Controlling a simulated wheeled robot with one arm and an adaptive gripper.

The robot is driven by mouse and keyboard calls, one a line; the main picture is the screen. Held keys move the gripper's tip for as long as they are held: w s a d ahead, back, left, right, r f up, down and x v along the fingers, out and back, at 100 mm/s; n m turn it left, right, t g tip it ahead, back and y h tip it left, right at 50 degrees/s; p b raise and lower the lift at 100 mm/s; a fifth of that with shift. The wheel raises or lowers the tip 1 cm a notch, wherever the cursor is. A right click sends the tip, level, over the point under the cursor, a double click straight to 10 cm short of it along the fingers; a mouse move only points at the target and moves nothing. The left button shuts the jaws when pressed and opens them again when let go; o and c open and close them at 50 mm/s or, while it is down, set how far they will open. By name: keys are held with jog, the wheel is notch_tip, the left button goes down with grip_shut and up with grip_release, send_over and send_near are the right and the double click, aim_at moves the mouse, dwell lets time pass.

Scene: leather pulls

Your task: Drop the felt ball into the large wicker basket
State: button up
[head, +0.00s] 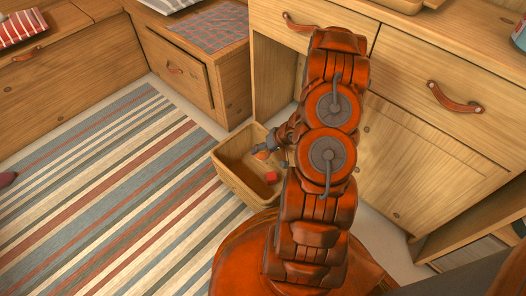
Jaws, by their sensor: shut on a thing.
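A tan, open-topped basket (231,183) stands on the floor left of my arm; its weave is too small to make out, and my arm hides its right part. The ball is partly covered by the fingers. I cannot tell how high it is above the basket's floor.
Wooden cabinets with leather pulls (454,99) stand behind and to the right. A low drawer unit (185,75) stands at back left.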

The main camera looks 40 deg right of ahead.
jog(key=shift+f, duration=0.1)
jog(key=o, duration=1.3)
jog(key=v, duration=1.2)
dwell(0.3)
